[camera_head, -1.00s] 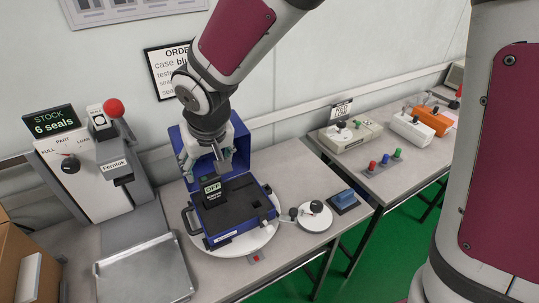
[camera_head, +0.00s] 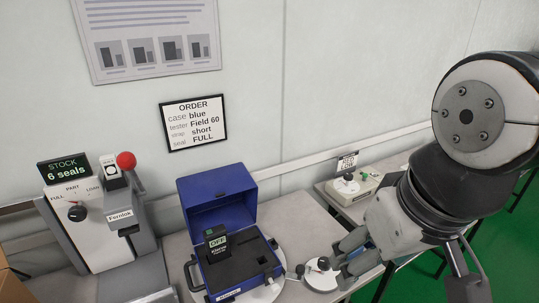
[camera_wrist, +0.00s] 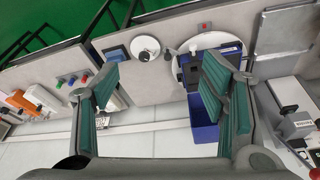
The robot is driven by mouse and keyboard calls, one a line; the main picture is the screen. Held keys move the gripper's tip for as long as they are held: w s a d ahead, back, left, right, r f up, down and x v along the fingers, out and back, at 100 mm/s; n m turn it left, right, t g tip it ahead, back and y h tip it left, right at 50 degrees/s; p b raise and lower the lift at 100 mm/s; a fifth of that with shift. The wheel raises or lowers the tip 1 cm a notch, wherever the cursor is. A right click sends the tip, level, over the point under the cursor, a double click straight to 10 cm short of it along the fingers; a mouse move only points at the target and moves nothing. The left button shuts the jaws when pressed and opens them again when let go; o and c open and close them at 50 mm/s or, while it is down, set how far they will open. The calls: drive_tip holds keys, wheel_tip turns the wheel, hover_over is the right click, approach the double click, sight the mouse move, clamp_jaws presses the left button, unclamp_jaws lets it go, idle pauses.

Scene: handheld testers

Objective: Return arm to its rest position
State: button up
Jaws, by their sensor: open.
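My gripper (camera_head: 352,252) is at the right of the head view, beside the open blue case and apart from it. In the wrist view my gripper (camera_wrist: 160,100) has its two green-padded fingers wide apart with nothing between them. The blue case (camera_head: 217,192) stands open with its lid up on a white round turntable. A black tester (camera_head: 217,243) with an "OFF" screen stands in the case's dark foam. The case also shows in the wrist view (camera_wrist: 203,125), partly behind a finger.
A sealing machine (camera_head: 95,225) with a red-knobbed lever (camera_head: 126,160) stands at left. A white dial (camera_head: 321,273) is near my fingers. An order sign (camera_head: 193,123) hangs on the wall. Another bench at right holds a beige device (camera_head: 352,187). Green floor lies beyond.

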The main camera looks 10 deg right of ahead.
drive_tip(key=shift+s, duration=0.5)
drive_tip(key=shift+t, duration=0.4)
wheel_tip(320, 180, up, 4)
drive_tip(key=p, duration=0.3)
drive_tip(key=shift+d+r, duration=0.1)
